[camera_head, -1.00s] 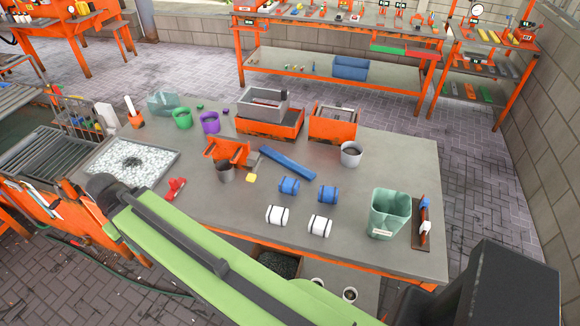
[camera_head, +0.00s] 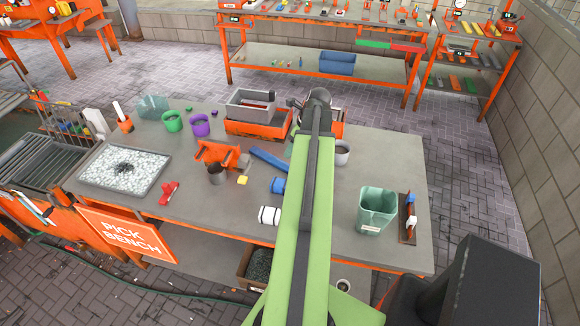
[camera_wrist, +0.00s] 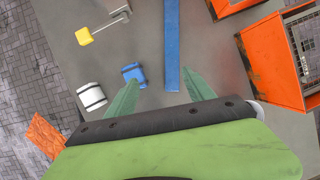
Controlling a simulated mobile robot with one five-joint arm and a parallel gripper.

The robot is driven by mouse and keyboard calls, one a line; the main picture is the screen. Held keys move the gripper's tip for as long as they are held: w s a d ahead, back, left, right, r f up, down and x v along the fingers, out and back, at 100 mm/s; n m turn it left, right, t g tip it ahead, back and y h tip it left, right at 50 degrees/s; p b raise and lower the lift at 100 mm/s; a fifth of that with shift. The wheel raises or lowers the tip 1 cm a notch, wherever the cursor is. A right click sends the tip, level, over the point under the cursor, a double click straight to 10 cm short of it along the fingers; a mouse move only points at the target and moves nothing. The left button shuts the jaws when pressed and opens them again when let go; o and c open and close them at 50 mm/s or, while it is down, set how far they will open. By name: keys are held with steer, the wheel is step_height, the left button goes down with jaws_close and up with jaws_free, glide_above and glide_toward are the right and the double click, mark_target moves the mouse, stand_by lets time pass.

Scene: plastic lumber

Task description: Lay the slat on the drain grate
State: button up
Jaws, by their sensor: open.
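The blue slat (camera_head: 268,159) lies flat on the grey bench in the head view, its right end near or behind my arm. In the wrist view the slat (camera_wrist: 172,45) runs up and down the picture, and its lower end lies between the fingers in view. My gripper (camera_wrist: 162,78) is open and empty, its green fingers apart on either side of the slat's line; whether they are at its height cannot be told. In the head view my arm mostly hides the gripper. The dark barred drain grate (camera_head: 42,165) is at the far left, beyond the pebble tray.
The pebble tray (camera_head: 98,181) lies between slat and grate. An orange holder (camera_head: 213,153), dark cup (camera_head: 215,175), yellow block (camera_head: 242,180) and red clamp (camera_head: 168,193) stand left of the slat. A grey bin (camera_head: 250,105) is behind. A green translucent bin (camera_head: 376,211) stands right.

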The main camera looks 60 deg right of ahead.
steer(key=s+d+m, duration=0.2)
steer(key=s+d, duration=0.1)
steer(key=s, duration=0.1)
steer(key=b+x, duration=0.5)
steer(key=x, duration=0.1)
steer(key=b+x, duration=0.5)
steer(key=b, duration=0.1)
steer(key=shift+w+d+f, duration=0.1)
steer(key=shift+w+f, duration=0.15)
steer(key=shift+w, duration=0.15)
steer(key=shift+w+f+b, duration=0.15)
steer(key=shift+w+b, duration=0.05)
steer(key=shift+b, duration=0.1)
steer(key=b+x, duration=0.4)
steer(key=x, duration=0.1)
steer(key=shift+f+b, duration=0.1)
steer(key=shift+b, duration=0.3)
steer(key=shift+w, duration=0.1)
jaws_close()
